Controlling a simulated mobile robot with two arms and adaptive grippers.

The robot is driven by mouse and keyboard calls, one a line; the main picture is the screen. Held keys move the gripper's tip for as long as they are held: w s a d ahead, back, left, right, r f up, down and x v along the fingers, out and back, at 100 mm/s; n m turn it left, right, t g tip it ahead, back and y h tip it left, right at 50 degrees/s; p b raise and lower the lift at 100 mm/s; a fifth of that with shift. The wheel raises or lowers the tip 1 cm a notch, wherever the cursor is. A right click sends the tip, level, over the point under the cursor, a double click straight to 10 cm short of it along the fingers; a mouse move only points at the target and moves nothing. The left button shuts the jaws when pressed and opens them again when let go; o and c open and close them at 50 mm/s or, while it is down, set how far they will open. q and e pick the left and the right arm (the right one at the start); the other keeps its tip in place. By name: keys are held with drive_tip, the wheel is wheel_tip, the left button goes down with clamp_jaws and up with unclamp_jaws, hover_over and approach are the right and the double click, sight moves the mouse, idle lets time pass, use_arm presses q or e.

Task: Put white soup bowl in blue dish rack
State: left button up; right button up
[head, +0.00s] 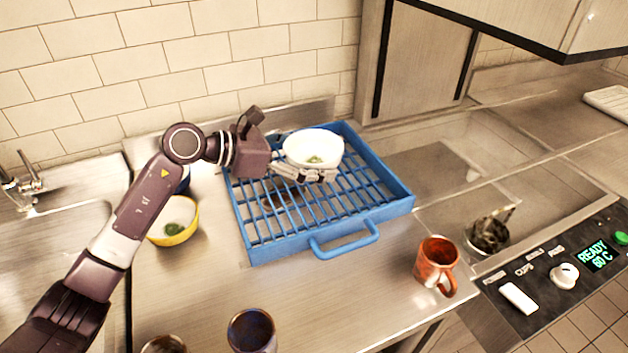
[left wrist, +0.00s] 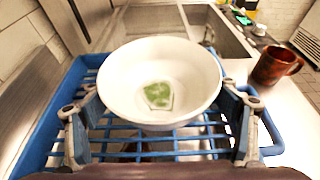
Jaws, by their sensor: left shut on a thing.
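The white soup bowl (head: 313,148) is upright with a green patch inside. It also shows in the left wrist view (left wrist: 160,75). My left gripper (head: 306,174) is shut on the bowl, with one finger at either side of it in the left wrist view (left wrist: 158,118). The blue dish rack (head: 345,240) stands on the steel counter, and the bowl is over its back part. I cannot tell whether the bowl touches the rack bars. The bowl hides some of the rack's back. My right gripper is not in view.
A yellow bowl (head: 174,222) stands left of the rack, partly behind my arm. An orange-brown mug (head: 436,264) stands at the right front. A dark cup (head: 251,331) stands at the front edge. A machine with a control panel (head: 560,270) is at the right. The rack's front bars are clear.

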sight(314, 193)
use_arm(q)
wheel_tip(314, 193, down, 2)
drive_tip(key=shift+f, duration=0.25)
wheel_tip(314, 193, down, 4)
drive_tip(key=shift+f+p, duration=0.1)
drive_tip(key=shift+p, duration=0.25)
drive_tip(key=shift+f, duration=0.35)
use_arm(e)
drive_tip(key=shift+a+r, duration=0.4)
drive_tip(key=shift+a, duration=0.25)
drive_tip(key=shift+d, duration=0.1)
use_arm(q)
drive_tip(key=shift+f, duration=0.1)
drive_tip(key=shift+c, duration=0.2)
drive_tip(key=o, duration=0.9)
drive_tip(key=shift+f, duration=0.15)
drive_tip(key=o, duration=0.5)
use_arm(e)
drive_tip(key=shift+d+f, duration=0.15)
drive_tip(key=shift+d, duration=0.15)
